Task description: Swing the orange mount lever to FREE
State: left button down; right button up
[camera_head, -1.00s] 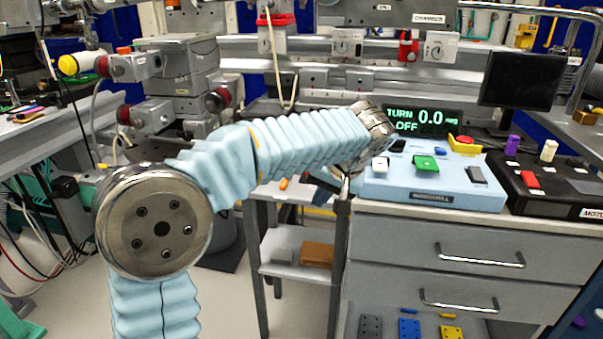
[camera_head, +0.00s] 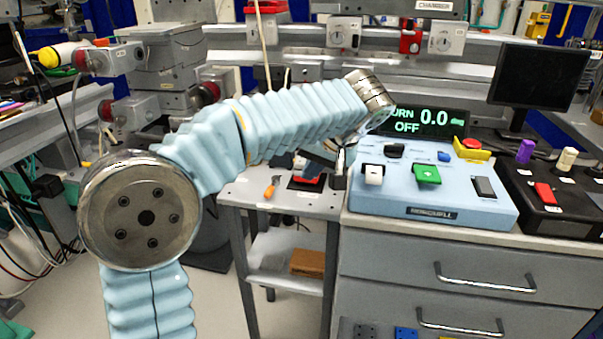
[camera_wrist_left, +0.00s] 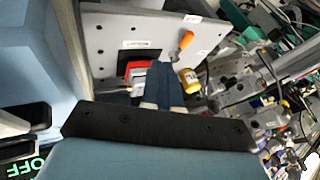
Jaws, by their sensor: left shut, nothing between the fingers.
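An orange-handled piece (camera_head: 271,186) lies on the small grey side table (camera_head: 237,193). It also shows in the left wrist view (camera_wrist_left: 186,39), on the grey surface ahead of the fingers and to their right. I cannot tell whether it is the mount lever, and no FREE mark can be read. My left gripper (camera_head: 320,156) hangs over the far right part of the side table, partly hidden by its own wrist. In the left wrist view its blue fingers (camera_wrist_left: 163,72) are together and empty, apart from the orange handle. My right gripper is not in view.
A pale blue control console (camera_head: 435,200) stands on the drawer cabinet (camera_head: 430,258), right of the gripper. Beamline rails and instruments run behind. The side table's front part is mostly clear.

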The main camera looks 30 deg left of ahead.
aim_at(272, 188)
pick_arm(q)
jog(key=x, duration=0.7)
jog(key=shift+a+f, duration=0.1)
jog(key=shift+f, duration=0.1)
jog(key=a, duration=0.2)
jog(key=a+f, duration=0.1)
jog(key=shift+s+a, duration=0.1)
jog(key=shift+s, duration=0.15)
jog(key=shift+s+a+f, duration=0.1)
jog(key=shift+a+f, duration=0.1)
jog(key=shift+a, duration=0.25)
jog(key=shift+s+a, duration=0.1)
jog(key=shift+a, duration=0.05)
